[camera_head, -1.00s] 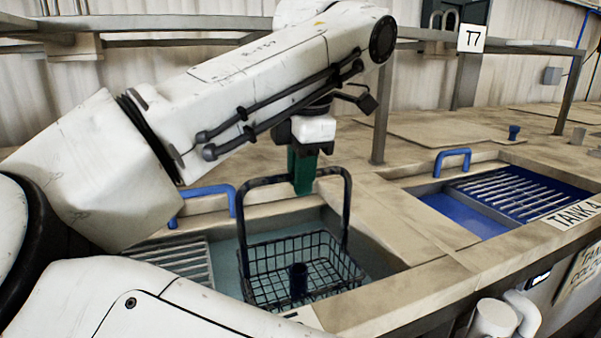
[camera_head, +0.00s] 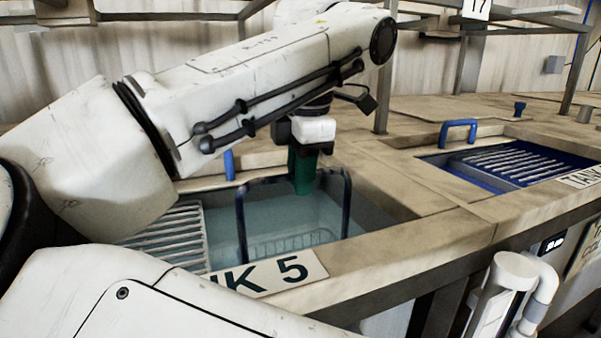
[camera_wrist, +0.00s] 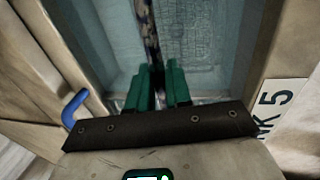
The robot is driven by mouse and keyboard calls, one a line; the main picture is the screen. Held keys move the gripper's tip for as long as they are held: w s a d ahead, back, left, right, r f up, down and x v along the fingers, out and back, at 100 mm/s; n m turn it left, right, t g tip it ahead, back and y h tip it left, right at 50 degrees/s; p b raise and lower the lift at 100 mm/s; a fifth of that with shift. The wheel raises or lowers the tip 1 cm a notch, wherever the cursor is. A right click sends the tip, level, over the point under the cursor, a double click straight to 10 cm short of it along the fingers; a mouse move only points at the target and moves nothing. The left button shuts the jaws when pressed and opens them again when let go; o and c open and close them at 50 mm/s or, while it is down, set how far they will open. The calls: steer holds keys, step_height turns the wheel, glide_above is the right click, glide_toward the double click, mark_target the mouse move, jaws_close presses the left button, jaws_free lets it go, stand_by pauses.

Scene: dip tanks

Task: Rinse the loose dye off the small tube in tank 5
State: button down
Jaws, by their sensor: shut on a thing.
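My gripper (camera_head: 303,188) has green fingers shut on the top bar of the basket's dark blue handle (camera_head: 347,210). The handle stands upright in tank 5, and the wire basket (camera_head: 290,244) shows only faintly beneath the pale blue water. In the wrist view the fingers (camera_wrist: 158,82) close around the speckled handle (camera_wrist: 150,35), with the mesh (camera_wrist: 195,40) blurred under water. The small tube cannot be made out now. Tank 5 (camera_head: 375,215) has its partly hidden label (camera_head: 265,275) on the front ledge.
A slatted drain rack (camera_head: 170,235) lies left of the water. A blue handle (camera_head: 229,165) stands at the tank's back edge. To the right are tank 4 (camera_head: 440,160) with blue slats, its blue handle (camera_head: 459,130) and a small blue cup (camera_head: 519,109). A post (camera_head: 382,100) stands behind my gripper.

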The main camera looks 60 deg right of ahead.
stand_by(0.3)
steer(key=shift+s+d, duration=0.35)
steer(key=shift+d, duration=0.2)
steer(key=shift+s+d, duration=0.3)
steer(key=shift+d, duration=0.2)
steer(key=shift+w+a+b, duration=0.3)
steer(key=shift+w+a, duration=0.4)
steer(key=shift+a, duration=0.35)
steer(key=shift+w+a+b, duration=0.25)
steer(key=shift+w+a, duration=0.4)
steer(key=shift+a, duration=0.35)
steer(key=shift+d, duration=0.1)
steer(key=shift+s+d, duration=0.65)
steer(key=shift+d, duration=0.35)
